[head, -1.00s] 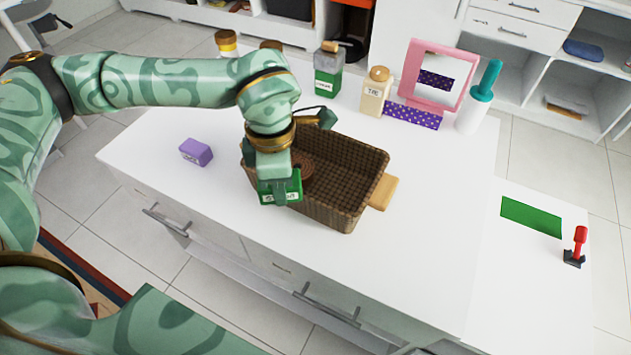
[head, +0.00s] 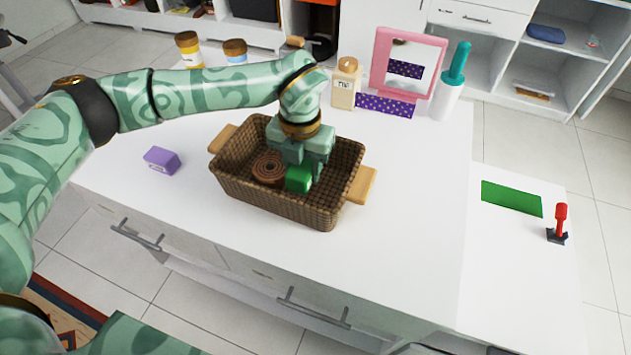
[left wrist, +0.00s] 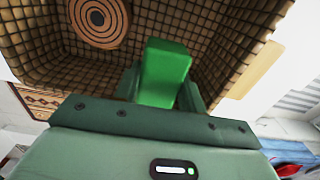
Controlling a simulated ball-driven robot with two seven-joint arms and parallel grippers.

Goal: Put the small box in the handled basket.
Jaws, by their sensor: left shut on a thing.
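The handled basket (head: 330,209) is brown wicker with a light wooden handle at each end and stands on the white counter. A round brown coiled piece (head: 268,168) lies inside it, and it also shows in the left wrist view (left wrist: 99,20). My left gripper (head: 302,165) reaches down into the basket, right of the coil. It is shut on a small green box (head: 298,179), which also shows between the fingers in the left wrist view (left wrist: 163,75). I cannot tell whether the box touches the basket floor. My right gripper is not in view.
A purple box (head: 162,160) lies on the counter left of the basket. Behind the basket stand jars (head: 235,52), a cream bottle (head: 345,85), a pink-framed mirror (head: 408,65) and a white-and-teal bottle (head: 450,85). The counter in front of the basket is clear.

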